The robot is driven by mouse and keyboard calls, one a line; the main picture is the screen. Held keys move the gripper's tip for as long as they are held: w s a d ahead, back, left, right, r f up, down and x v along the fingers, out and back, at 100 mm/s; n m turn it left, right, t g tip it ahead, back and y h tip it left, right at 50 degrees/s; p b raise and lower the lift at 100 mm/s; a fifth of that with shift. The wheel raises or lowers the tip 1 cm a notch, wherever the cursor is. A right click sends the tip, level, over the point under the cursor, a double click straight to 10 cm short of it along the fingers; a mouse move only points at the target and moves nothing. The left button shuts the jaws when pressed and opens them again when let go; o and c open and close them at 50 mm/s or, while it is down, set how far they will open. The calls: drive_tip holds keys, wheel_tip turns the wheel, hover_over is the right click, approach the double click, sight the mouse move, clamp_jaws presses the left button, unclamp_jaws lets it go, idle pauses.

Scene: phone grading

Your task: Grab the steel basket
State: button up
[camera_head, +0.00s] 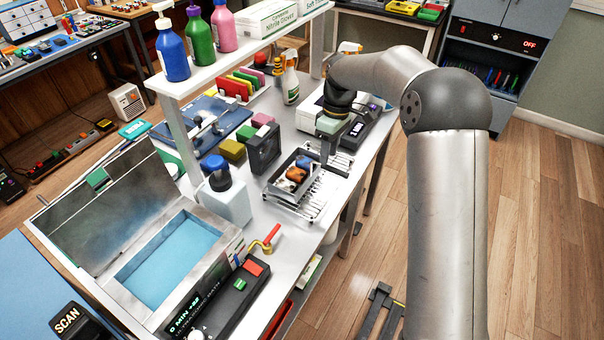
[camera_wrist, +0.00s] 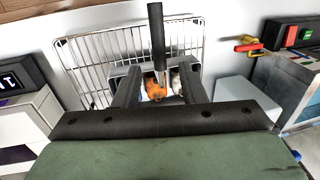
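The steel basket (camera_head: 284,187) is a small grey tray on the white bench, holding orange-brown and blue pieces. It sits on or against a wire rack (camera_head: 322,194); I cannot tell exactly which. My gripper (camera_head: 326,155) is just above and beside the basket's far right end, pointing down. In the wrist view my gripper (camera_wrist: 158,78) has its two dark fingers spread apart. The basket's near part is hidden by the gripper body.
A black fan-like box (camera_head: 263,149) and a blue-capped white bottle (camera_head: 226,195) stand left of the basket. The open ultrasonic bath (camera_head: 215,222) and a red-handled valve (camera_head: 266,242) are nearer. A shelf with bottles overhangs the bench at the back left.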

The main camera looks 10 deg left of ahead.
sight(326, 167)
drive_tip(key=shift+s+a+f+p, duration=0.15)
drive_tip(key=shift+f+p, duration=0.1)
drive_tip(key=shift+f, duration=0.7)
drive_tip(key=shift+s+f+p, duration=0.2)
drive_tip(key=shift+f+p, duration=0.05)
drive_tip(key=shift+f, duration=0.65)
drive_tip(key=shift+s+a+f+p, duration=0.15)
drive_tip(key=shift+f+p, duration=0.1)
drive_tip(key=shift+f, duration=0.7)
drive_tip(key=shift+d, duration=0.1)
drive_tip(key=shift+c, duration=0.3)
clamp_jaws()
